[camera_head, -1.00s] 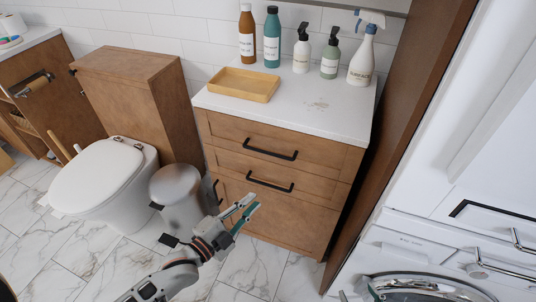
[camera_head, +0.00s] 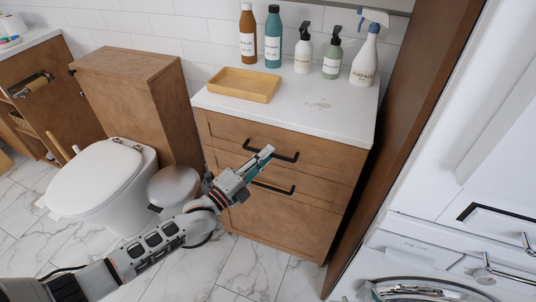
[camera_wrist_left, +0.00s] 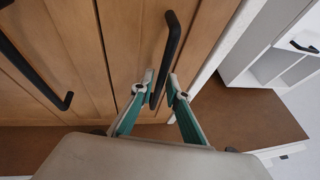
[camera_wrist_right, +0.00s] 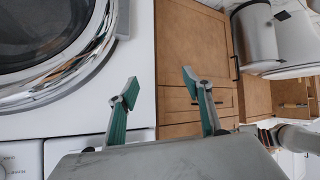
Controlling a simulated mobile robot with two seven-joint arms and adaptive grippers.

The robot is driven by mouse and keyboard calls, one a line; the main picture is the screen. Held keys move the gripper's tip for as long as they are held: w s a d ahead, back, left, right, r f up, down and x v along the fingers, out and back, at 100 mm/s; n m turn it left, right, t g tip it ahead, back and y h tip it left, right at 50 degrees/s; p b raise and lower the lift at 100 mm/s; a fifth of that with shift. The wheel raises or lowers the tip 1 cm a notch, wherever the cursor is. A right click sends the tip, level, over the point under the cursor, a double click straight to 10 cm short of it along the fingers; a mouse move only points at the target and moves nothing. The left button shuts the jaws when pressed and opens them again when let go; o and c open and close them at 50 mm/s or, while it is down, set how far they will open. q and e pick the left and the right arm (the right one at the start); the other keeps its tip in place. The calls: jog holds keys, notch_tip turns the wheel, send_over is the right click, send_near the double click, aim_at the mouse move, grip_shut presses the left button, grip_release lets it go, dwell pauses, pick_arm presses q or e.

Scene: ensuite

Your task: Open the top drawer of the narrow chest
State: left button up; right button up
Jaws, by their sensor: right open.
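The wooden chest (camera_head: 285,222) has a white top and black bar handles. Its top drawer (camera_head: 325,155) looks closed, and the top handle (camera_head: 285,155) runs across its front. In the left wrist view, a black handle (camera_wrist_left: 168,50) passes between the fingertips of my left gripper (camera_wrist_left: 161,80). The tips are fairly close together; whether they press on the bar cannot be told. My right gripper (camera_wrist_right: 159,86) is open and empty in the right wrist view, with a washing machine beside it.
A tray (camera_head: 243,83) and several bottles stand on the chest top. A toilet (camera_head: 100,175) and a round bin (camera_head: 173,187) are to the left. A brown panel and the washing machine (camera_head: 420,275) are to the right.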

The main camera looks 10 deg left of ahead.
pick_arm(q)
jog(key=shift+w+d, duration=0.25)
jog(key=shift+w, duration=0.05)
grip_shut()
jog(key=shift+s, duration=0.15)
jog(key=s+a+p, duration=0.2)
jog(key=s+p, duration=0.2)
jog(key=s, duration=0.8)
jog(key=s+a+p, duration=0.3)
jog(key=s, duration=0.9)
jog(key=shift+s+a+p, duration=0.25)
jog(key=shift+p, duration=0.15)
pick_arm(e)
notch_tip(320, 180, up, 7)
jog(key=shift+w+a+r, duration=0.2)
jog(key=shift+w+a, duration=0.15)
jog(key=shift+a, duration=0.05)
jog(key=shift+s+f, duration=0.1)
